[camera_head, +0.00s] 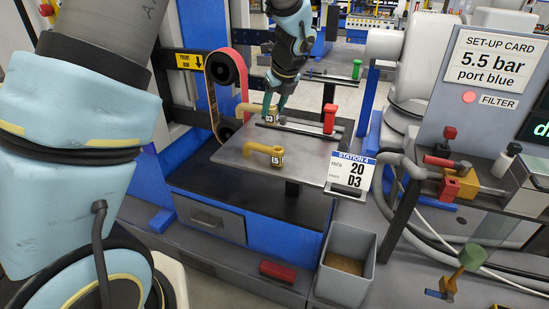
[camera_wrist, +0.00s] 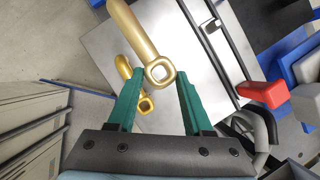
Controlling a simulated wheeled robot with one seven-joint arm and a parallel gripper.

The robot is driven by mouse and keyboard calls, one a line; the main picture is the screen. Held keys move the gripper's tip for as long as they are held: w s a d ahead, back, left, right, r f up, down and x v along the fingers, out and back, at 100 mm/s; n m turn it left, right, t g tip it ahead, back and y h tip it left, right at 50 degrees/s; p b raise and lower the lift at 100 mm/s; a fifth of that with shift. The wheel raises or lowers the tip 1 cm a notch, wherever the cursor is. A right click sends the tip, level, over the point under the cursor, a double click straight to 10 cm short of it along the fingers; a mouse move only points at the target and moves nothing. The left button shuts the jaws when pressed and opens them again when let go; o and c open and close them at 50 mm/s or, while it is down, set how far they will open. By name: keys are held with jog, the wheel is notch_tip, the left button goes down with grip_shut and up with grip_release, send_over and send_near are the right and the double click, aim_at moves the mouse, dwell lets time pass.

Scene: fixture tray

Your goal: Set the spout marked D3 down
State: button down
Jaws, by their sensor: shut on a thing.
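The spout marked D3 (camera_head: 262,110) is a tan-gold bent tube with a dark label, at the back left of the grey fixture tray (camera_head: 235,150). My gripper (camera_head: 282,112) is shut on it. In the wrist view the held spout (camera_wrist: 138,32) lies between the green fingertips, its square open end facing the camera. It looks larger and nearer than the other spout; whether it touches the tray is unclear. A second gold spout (camera_head: 262,149), its label seeming to read E5, lies on the tray; it shows partly hidden in the wrist view (camera_wrist: 146,104).
A dark rail (camera_head: 300,130) with a red upright handle (camera_head: 330,118) runs along the tray's back right. A station card (camera_head: 350,172) reading 20 and D3 stands at the front right corner. A grey bin (camera_head: 345,265) stands below. The tray's front left is clear.

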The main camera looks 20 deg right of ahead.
jog(key=shift+s+d+f+p, duration=0.1)
jog(key=shift+s+d+f, duration=0.3)
jog(key=shift+f, duration=1.2)
jog(key=shift+s+d+f+p, duration=0.1)
jog(key=shift+s+d+f, duration=0.25)
jog(key=shift+f, duration=1.25)
jog(key=shift+s+d+f+p, duration=0.1)
jog(key=shift+s+d+f, duration=0.3)
jog(key=shift+f, duration=1.2)
jog(key=shift+f, duration=0.1)
jog(key=c, duration=0.6)
grip_release()
